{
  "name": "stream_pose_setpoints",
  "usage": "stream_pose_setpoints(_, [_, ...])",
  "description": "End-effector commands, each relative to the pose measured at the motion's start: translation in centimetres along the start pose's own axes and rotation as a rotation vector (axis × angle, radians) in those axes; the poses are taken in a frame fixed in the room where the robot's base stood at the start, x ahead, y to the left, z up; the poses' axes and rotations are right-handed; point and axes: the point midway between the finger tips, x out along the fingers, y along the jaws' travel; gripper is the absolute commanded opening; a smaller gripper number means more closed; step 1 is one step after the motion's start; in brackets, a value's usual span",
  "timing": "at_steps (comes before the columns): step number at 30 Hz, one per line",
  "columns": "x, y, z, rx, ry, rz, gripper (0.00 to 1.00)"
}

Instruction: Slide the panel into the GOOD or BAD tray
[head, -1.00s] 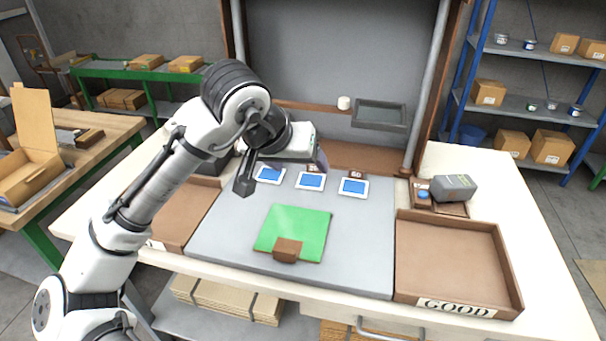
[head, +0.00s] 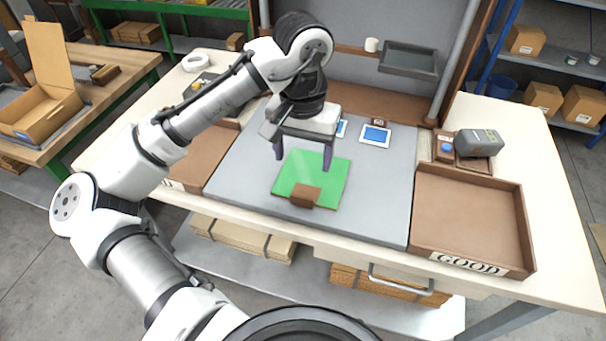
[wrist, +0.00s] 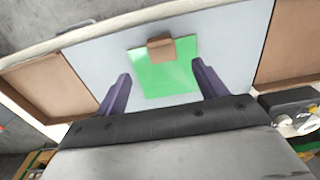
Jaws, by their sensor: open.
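The green panel (head: 318,176) lies flat on the grey work mat (head: 385,205), with a brown block (head: 305,196) on its near edge. In the wrist view the panel (wrist: 165,76) shows between the fingertips, with the block (wrist: 161,48) at its far side. My gripper (head: 302,160) is open and empty over the panel's back part, a finger towards each side. Whether the fingertips touch the mat I cannot tell. The GOOD tray (head: 470,262) is brown and empty at the right. Another brown tray (head: 205,166) is at the left, its label mostly hidden by my arm.
A small blue-screened card (head: 375,135) lies behind the panel, and others are partly hidden by my gripper. A grey device (head: 478,143) and a blue button (head: 446,147) stand behind the GOOD tray. The mat between panel and GOOD tray is clear.

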Motion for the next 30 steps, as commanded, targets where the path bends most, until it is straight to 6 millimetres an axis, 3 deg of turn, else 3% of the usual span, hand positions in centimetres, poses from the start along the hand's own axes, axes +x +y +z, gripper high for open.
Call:
stream_pose_setpoints(16, [10.0,0.0,0.1,0.0,-0.002,0.001,0.71])
stream_pose_setpoints(22, [11.6,0.0,0.0,0.0,0.0,0.002,0.71])
stream_pose_setpoints(30, [11.9,0.0,0.0,0.001,0.001,0.001,0.71])
